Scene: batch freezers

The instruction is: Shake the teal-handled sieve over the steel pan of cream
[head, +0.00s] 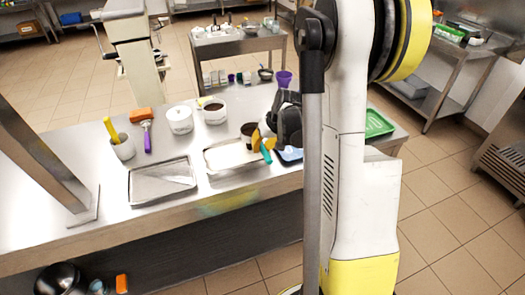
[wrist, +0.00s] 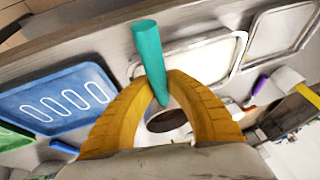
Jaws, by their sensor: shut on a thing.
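My gripper (head: 262,144) has yellow fingers, which also show in the wrist view (wrist: 161,88). They are shut on the teal handle of the sieve (head: 267,155). The handle (wrist: 148,48) sticks up between the fingertips in the wrist view. The sieve's dark round bowl (head: 249,129) is partly hidden by the fingers. The steel pan of cream (head: 238,173) lies flat on the counter with a white filling. It is also in the wrist view (wrist: 239,48). The bowl appears near the pan's far right corner; its height and exact overlap with the pan are unclear.
A second steel pan (head: 162,190) lies left of the cream pan. A blue tray (wrist: 38,108) and a green tray (head: 378,124) are on the other side.

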